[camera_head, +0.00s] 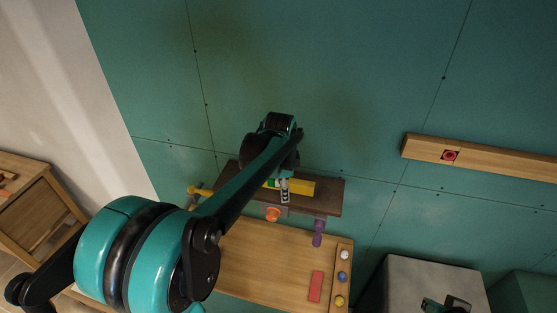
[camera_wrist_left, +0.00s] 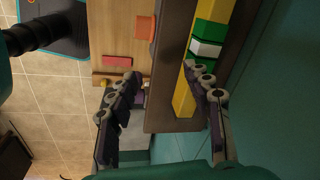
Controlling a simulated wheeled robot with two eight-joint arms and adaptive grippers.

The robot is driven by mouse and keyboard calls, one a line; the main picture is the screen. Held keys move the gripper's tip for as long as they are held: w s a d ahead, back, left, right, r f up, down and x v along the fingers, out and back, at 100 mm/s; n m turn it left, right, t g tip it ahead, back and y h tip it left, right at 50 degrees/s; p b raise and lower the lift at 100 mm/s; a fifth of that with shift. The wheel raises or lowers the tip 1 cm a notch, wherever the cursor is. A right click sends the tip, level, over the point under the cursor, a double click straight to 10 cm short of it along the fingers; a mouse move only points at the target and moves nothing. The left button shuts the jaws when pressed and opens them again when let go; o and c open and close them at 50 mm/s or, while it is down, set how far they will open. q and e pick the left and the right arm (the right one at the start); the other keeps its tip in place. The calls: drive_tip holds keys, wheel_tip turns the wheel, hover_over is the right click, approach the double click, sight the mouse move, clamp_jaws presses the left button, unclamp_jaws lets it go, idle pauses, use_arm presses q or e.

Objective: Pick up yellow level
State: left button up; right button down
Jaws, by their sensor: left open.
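The yellow level (camera_head: 304,187) lies along a dark brown shelf (camera_head: 332,198) against the green wall. In the left wrist view the level (camera_wrist_left: 183,98) has a green and white middle section. My left gripper (camera_head: 284,190) is open over the shelf in the head view, its arm hiding the left part of the level. In the left wrist view the open gripper (camera_wrist_left: 162,88) has one finger over the level's edge and the other beyond the shelf's front edge. Nothing is held.
A wooden workbench (camera_head: 250,257) below the shelf carries a red block (camera_head: 316,286) and small coloured knobs. An orange item (camera_head: 272,214) and a purple-handled tool (camera_head: 318,233) hang by the shelf. A wooden rail (camera_head: 490,160) is on the wall. A grey box (camera_head: 420,275) stands right.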

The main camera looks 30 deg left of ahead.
use_arm(q)
drive_tip(key=w+a+r+m+p, duration=0.1)
drive_tip(key=p, duration=0.1)
drive_tip(key=w+a+r+m+g+p, duration=0.1)
drive_tip(key=w, duration=0.1)
drive_tip(key=w+a+r+m+p, duration=0.1)
drive_tip(key=w+p, duration=0.1)
drive_tip(key=shift+w+a+g+p, duration=0.1)
drive_tip(key=shift+a+g+p, duration=0.2)
drive_tip(key=shift+a+p, duration=0.1)
drive_tip(key=shift+w+a+m, duration=0.25)
drive_tip(key=shift+a+m, duration=0.05)
drive_tip(key=shift+m, duration=0.2)
drive_tip(key=shift+w+a+f+p, duration=0.1)
drive_tip(key=shift+f+p, duration=0.1)
drive_tip(key=shift+p, duration=0.15)
wheel_tip(320, 180, down, 8)
drive_tip(key=shift+r+p, duration=0.1)
drive_tip(key=shift+p, duration=0.4)
clamp_jaws()
use_arm(e)
wheel_tip(320, 180, up, 10)
